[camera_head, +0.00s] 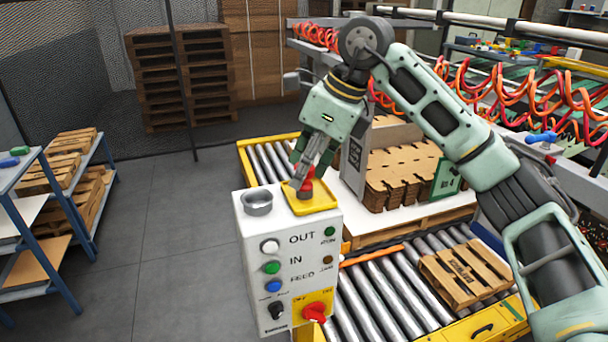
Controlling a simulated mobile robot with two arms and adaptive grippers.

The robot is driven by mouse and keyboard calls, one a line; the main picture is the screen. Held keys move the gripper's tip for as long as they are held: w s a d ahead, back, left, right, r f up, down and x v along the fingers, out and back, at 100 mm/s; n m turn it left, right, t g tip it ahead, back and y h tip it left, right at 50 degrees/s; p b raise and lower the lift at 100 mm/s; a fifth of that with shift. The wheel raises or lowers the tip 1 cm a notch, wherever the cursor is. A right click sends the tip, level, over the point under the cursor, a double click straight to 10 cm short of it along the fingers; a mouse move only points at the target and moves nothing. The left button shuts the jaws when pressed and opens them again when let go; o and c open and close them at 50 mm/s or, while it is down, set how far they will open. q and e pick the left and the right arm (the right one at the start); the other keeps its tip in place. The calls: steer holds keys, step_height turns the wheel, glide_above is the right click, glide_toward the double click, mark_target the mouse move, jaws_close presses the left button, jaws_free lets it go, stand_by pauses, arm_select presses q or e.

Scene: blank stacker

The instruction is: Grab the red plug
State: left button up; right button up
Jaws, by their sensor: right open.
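A grey control box (252,245) stands in the middle foreground with a yellow square plate (322,196) on its top. A red piece, which looks like the red plug (306,184), stands on this plate and is partly hidden by my fingers. My right gripper (308,171) reaches down over it from above, open, with its fingers around or just beside the red piece; I cannot tell whether they touch it. My left gripper does not show.
The box top also has an empty metal cup (257,203). Its front carries several buttons and a red rotary switch (314,311). Behind it are a roller conveyor (385,300) and stacked cardboard (400,175). A blue shelf (50,230) stands left; the floor between is clear.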

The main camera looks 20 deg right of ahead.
steer(key=shift+s, duration=0.1)
steer(key=shift+c, duration=0.9)
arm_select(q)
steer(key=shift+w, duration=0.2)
arm_select(e)
jaws_close()
